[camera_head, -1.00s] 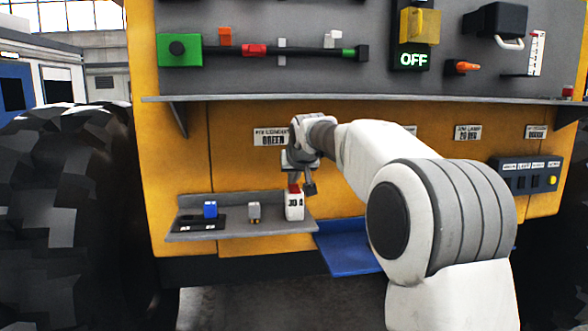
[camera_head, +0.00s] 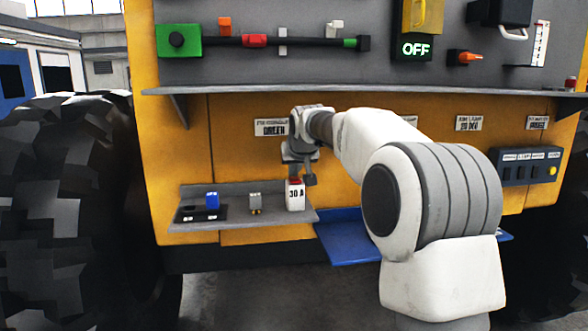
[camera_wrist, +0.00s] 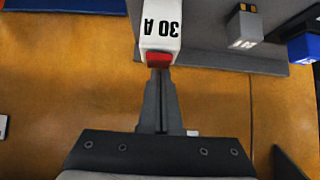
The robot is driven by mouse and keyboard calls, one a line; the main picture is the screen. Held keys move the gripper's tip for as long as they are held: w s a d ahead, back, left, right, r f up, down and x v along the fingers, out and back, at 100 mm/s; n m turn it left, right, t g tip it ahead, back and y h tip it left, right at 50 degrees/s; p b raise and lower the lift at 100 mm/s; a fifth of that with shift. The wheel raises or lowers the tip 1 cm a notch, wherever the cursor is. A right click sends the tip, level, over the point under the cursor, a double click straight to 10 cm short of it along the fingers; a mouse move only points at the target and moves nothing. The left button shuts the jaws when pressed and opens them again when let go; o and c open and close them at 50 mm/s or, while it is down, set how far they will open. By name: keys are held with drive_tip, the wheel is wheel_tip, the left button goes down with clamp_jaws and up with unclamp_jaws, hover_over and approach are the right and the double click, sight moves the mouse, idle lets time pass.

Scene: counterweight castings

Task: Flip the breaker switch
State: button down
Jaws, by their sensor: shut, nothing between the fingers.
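The breaker is a white block marked 30 A (camera_head: 295,199) on the small grey shelf, with a red switch (camera_head: 293,182) at its top. In the wrist view the white block (camera_wrist: 161,25) appears upside down, with the red switch (camera_wrist: 158,61) at its near end. My gripper (camera_wrist: 158,74) is shut and empty, its fingertips right at the red switch; I cannot tell if they touch it. In the head view my gripper (camera_head: 299,178) is just above the breaker and partly hides its top. The switch's position is not clear.
The grey shelf (camera_head: 233,216) also holds a grey block (camera_head: 255,201) and a blue block (camera_head: 212,200) left of the breaker. A blue tray (camera_head: 345,252) lies to the lower right. A long grey ledge (camera_head: 230,92) juts out above my gripper.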

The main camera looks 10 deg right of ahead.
drive_tip(key=shift+w+r+p, duration=0.25)
drive_tip(key=shift+w+p, duration=0.25)
drive_tip(key=shift+p, duration=0.2)
drive_tip(key=shift+w, duration=0.25)
drive_tip(key=shift+r, duration=0.1)
drive_tip(key=shift+r+p, duration=0.3)
drive_tip(key=shift+p, duration=0.1)
wheel_tip(320, 180, up, 4)
drive_tip(key=p, duration=0.3)
drive_tip(key=shift+w, duration=0.1)
drive_tip(key=w+r+b+v, duration=0.1)
drive_tip(key=v, duration=0.8)
drive_tip(key=shift+b, duration=0.3)
drive_tip(key=shift+s, duration=0.1)
